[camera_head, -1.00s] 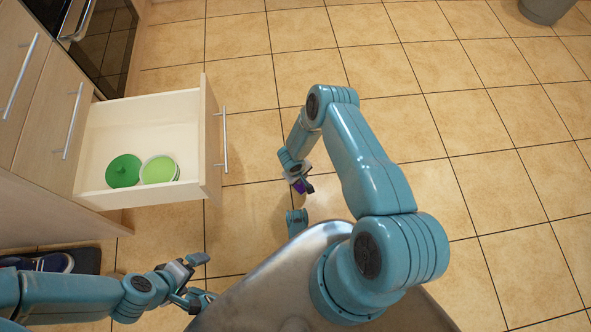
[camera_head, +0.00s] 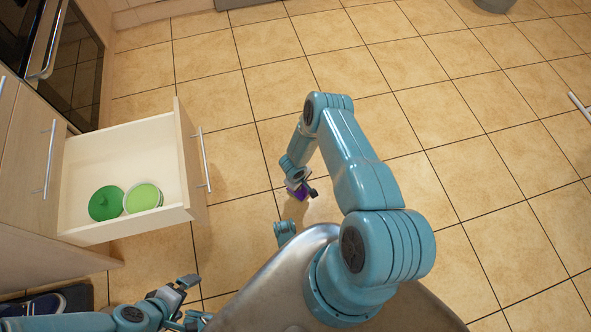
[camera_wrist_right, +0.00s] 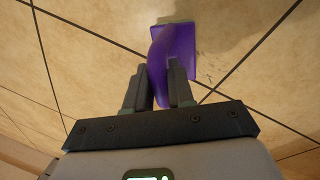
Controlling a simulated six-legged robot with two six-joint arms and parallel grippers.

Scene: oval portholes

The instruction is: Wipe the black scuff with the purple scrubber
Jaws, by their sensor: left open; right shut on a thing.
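The purple scrubber (camera_head: 297,191) is in my right gripper (camera_head: 303,188), low over the tiled floor in front of my body. In the right wrist view the scrubber (camera_wrist_right: 175,50) has a flat purple head and a curved handle. The right gripper (camera_wrist_right: 160,85) is shut on the handle. I cannot tell if the head touches the tiles. A few faint dark marks (camera_wrist_right: 207,71) lie on the tile right beside the head; I cannot tell if they are the black scuff. My left gripper (camera_head: 188,300) is open and empty at the lower left.
An open drawer (camera_head: 185,160) at the left holds a green lid (camera_head: 106,203) and a light green round dish (camera_head: 143,197). A shoe (camera_head: 35,305) on a dark mat is at the lower left. A grey bin (camera_head: 494,4) stands far back. The floor to the right is mostly clear.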

